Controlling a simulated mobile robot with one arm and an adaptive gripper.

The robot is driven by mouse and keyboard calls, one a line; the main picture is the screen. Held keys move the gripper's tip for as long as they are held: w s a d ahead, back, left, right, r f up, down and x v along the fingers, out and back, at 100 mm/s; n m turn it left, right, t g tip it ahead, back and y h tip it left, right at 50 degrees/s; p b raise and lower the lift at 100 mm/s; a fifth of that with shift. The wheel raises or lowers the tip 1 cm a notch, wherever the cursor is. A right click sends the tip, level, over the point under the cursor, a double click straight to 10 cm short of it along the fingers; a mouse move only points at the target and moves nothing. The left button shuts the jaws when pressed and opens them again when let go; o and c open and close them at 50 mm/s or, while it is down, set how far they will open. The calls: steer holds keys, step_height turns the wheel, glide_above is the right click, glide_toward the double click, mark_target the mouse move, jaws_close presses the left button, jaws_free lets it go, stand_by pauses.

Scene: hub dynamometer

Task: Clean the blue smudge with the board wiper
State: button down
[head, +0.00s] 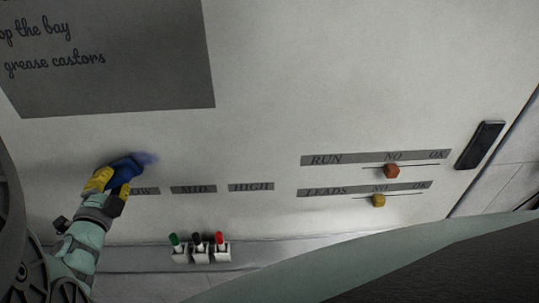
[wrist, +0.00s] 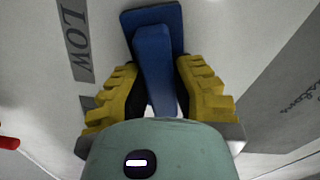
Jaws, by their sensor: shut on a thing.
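The board wiper (head: 126,171) is blue and sits between the yellow fingers of my gripper (head: 108,183), at the left of the head view. My gripper is shut on its handle. In the wrist view the board wiper (wrist: 152,40) shows a wide blue pad beyond a narrower handle between the fingers of my gripper (wrist: 155,95). The pad is at or very near the white board; contact cannot be told. The blue smudge (head: 147,158) shows faintly on the board just right of the wiper. Part of it may be hidden behind the wiper. It is not visible in the wrist view.
A grey panel with writing (head: 110,55) is above. Labels LOW, MID (head: 193,189) and HIGH run right of my gripper. Green, black and red markers (head: 197,243) stand in holders below. Red (head: 391,171) and yellow (head: 378,201) sliders and a dark block (head: 480,145) are at the right.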

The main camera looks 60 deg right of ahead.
steer(key=shift+w+d, duration=0.25)
steer(key=shift+d, duration=0.25)
